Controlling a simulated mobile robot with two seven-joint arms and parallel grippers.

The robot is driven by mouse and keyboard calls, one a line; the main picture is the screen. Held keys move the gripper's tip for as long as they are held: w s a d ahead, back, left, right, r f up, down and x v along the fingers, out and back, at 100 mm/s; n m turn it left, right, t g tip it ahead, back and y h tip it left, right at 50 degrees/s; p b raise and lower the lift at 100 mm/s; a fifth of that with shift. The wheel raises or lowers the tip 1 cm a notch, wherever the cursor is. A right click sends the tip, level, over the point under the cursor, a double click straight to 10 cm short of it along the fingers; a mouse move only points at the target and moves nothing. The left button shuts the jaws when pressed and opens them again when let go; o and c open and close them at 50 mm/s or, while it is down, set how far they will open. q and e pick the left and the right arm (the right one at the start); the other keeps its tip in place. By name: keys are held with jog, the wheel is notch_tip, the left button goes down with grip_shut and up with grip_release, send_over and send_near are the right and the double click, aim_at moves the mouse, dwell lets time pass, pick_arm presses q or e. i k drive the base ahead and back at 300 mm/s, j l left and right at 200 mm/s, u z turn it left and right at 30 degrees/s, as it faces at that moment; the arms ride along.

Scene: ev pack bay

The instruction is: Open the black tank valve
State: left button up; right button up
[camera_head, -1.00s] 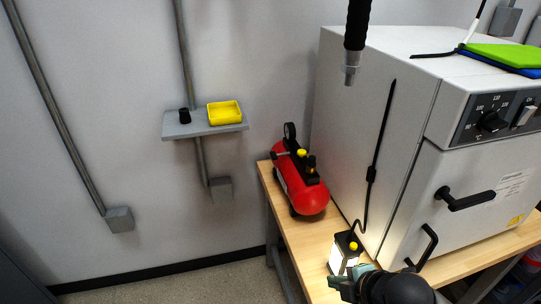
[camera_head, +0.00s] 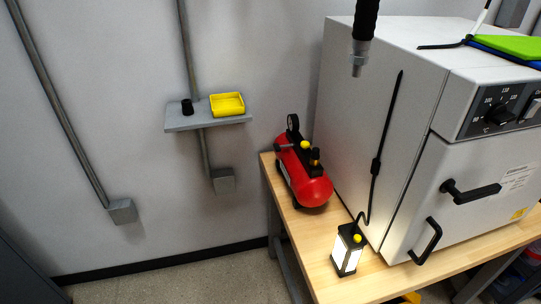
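A red air tank (camera_head: 315,190) lies on the left end of the wooden bench, beside the large white cabinet. On its top are a black upright knob (camera_head: 315,156), a yellow knob (camera_head: 304,146) and a round black gauge (camera_head: 292,123). The black knob may be the tank valve; I cannot tell whether it is open or closed. Neither of my grippers is in view.
A lit black lantern (camera_head: 348,250) stands on the bench (camera_head: 380,280) in front of the tank. A black hose with a metal fitting (camera_head: 359,64) hangs above. A wall shelf (camera_head: 207,122) holds a yellow tray (camera_head: 227,104) and a black cup (camera_head: 187,106).

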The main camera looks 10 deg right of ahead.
aim_at(278, 148)
jog(key=i+j, duration=1.35)
jog(key=j, duration=0.25)
jog(key=i+j+z, duration=0.1)
jog(key=i+j, duration=0.6)
jog(key=j, duration=0.1)
